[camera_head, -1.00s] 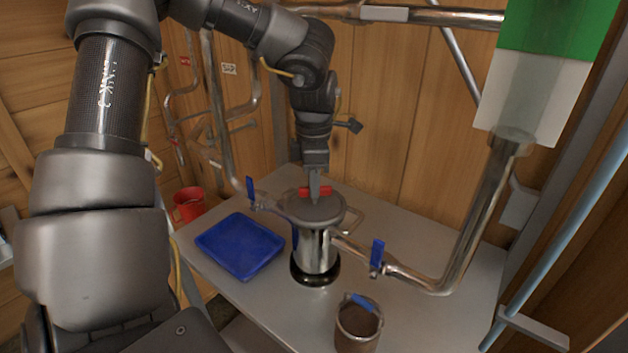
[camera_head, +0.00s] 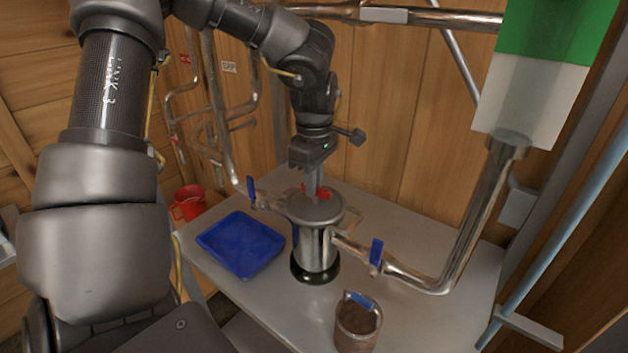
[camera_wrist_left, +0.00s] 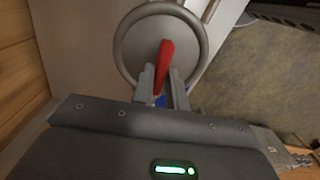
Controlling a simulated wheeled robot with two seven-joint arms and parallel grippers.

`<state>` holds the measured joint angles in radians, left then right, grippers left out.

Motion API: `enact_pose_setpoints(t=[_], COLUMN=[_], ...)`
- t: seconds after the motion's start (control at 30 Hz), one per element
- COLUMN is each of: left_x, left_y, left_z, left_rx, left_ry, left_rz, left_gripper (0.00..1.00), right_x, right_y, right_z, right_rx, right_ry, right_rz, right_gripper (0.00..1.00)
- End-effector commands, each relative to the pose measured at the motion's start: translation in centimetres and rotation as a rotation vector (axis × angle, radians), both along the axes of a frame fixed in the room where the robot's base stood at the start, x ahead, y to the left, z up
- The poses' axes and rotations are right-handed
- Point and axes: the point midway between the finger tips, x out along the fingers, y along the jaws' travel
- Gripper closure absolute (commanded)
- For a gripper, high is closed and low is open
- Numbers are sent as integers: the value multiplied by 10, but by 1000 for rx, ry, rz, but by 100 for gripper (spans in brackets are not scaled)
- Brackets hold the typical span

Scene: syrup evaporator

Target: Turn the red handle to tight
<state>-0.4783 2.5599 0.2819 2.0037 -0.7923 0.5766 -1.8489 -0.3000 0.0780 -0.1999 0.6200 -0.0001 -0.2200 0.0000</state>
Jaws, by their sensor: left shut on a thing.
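The red handle (camera_wrist_left: 166,57) sits on top of the round metal lid (camera_wrist_left: 134,46) of a steel canister. In the left wrist view, the fingers of my left gripper (camera_wrist_left: 164,90) are shut on one end of the handle. The handle's other end sticks out beyond the fingers. In the head view, the left gripper (camera_head: 314,188) points down over the lid (camera_head: 315,208), and only bits of the red handle (camera_head: 325,191) show beside the fingers. The canister body (camera_head: 316,250) stands upright on a black base. My right gripper is out of view.
A blue tray (camera_head: 240,243) lies left of the canister, with a red mug (camera_head: 188,203) behind it. A brown-filled cup (camera_head: 357,322) stands at the front. Pipes with blue valve levers (camera_head: 376,252) join the canister on both sides. The metal table (camera_head: 440,310) is clear at front right.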

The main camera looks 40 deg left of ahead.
Motion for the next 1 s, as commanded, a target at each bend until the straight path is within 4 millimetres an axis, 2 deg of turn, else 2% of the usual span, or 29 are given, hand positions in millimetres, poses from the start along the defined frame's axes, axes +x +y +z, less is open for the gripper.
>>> enact_pose_setpoints(t=[0.47,0.5,0.63,1.0], left_x=[0,0,0,1], left_y=[1,1,0,0], left_z=[0,0,0,5], left_rx=[2,2,1,1], left_ry=[-2,-2,-2,-3], left_rz=[-10,-10,-11,-11], left_gripper=[100,82,65,64], right_x=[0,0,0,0], right_y=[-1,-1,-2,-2], right_z=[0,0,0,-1], right_rx=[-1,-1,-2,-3], right_ry=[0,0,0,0], right_rz=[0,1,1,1], right_gripper=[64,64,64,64])
